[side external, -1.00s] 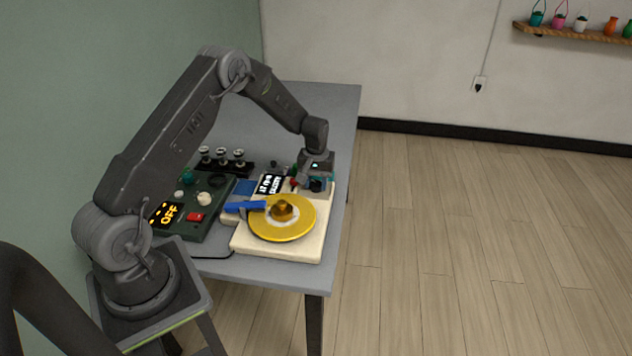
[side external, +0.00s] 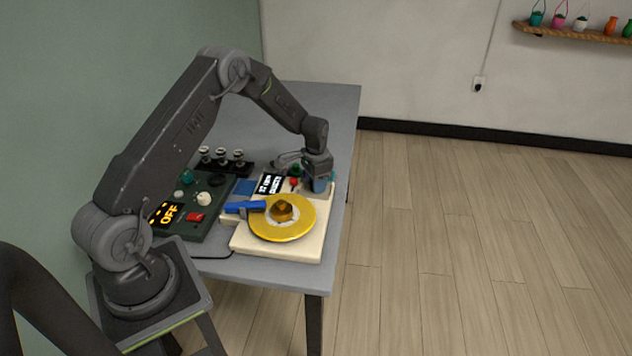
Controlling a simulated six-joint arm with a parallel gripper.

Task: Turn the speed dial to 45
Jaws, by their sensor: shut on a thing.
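The cream machine (side external: 283,247) on the table carries a yellow disc (side external: 296,226) with a brown-gold piece at its centre.
A dark green box (side external: 207,225) with an orange OFF display and red switch stands to the left. A blue bar (side external: 245,207) reaches over the disc's left edge. Several small jars (side external: 221,157) stand behind. The grey table's back (side external: 320,108) is clear.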

